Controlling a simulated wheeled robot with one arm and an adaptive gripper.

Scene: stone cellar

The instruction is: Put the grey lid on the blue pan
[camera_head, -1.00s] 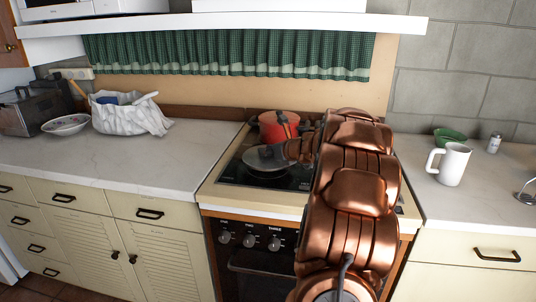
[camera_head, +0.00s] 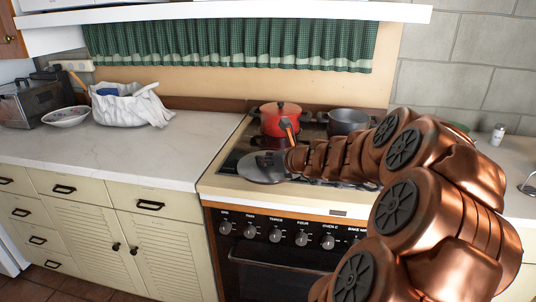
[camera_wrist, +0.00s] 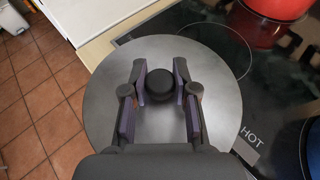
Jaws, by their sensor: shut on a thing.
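The grey lid (camera_head: 258,168) is a flat round disc over the front left of the stove in the head view. In the wrist view the grey lid (camera_wrist: 108,98) fills the middle, with a round black knob (camera_wrist: 159,84) on top. My gripper (camera_wrist: 160,75) is shut on this knob, one finger on each side. The lid looks level; its height above the stove is hard to tell. A dark blue rim, likely the blue pan (camera_wrist: 314,148), shows at the right edge of the wrist view, apart from the lid. In the head view my arm hides that spot.
A grey pot (camera_head: 348,121) stands at the back right. The counter (camera_head: 180,150) left of the stove has free room. A white bag (camera_head: 130,106) lies farther left.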

